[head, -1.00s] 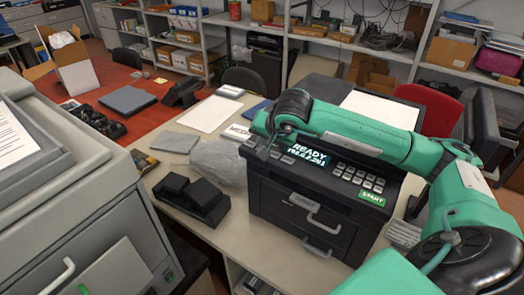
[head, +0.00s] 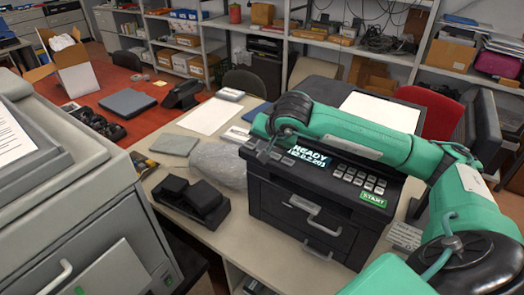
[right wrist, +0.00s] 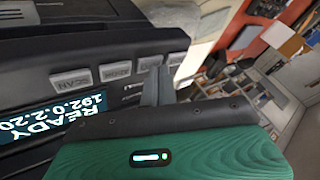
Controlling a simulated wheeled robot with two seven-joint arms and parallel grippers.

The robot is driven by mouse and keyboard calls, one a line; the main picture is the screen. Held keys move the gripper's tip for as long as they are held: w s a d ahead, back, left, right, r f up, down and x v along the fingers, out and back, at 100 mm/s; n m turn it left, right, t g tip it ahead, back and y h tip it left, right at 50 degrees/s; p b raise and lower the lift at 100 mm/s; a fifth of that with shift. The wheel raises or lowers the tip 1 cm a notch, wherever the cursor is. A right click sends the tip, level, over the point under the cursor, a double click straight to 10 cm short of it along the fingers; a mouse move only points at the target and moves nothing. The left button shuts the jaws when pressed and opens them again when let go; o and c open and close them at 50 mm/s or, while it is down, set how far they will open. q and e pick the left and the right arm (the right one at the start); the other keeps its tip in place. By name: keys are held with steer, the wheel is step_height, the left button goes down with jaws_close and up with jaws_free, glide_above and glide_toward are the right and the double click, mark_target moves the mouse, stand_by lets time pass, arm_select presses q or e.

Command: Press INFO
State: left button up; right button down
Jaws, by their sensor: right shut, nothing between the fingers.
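The black printer (head: 300,205) stands on the beige table, its lit display (head: 312,158) reading READY above a line of digits. In the right wrist view, the panel shows a row of grey buttons beside the display (right wrist: 50,120). My right gripper (head: 264,151) is shut and empty over the panel's left end. In the right wrist view its fingertips (right wrist: 158,72) are close to the right-hand buttons; contact cannot be told. My left gripper is out of view.
A green START key (head: 373,200) and a keypad (head: 357,179) lie on the panel's right. A clear plastic bag (head: 218,163) and a black cartridge-like part (head: 192,200) lie left of the printer. A large grey machine (head: 75,200) fills the left foreground.

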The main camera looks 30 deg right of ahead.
steer(key=shift+f, duration=0.25)
steer(key=shift+r, duration=0.1)
stand_by(0.4)
steer(key=shift+r, duration=0.75)
steer(key=shift+r+p, duration=1.15)
steer(key=shift+r, duration=1.4)
steer(key=shift+f, duration=0.1)
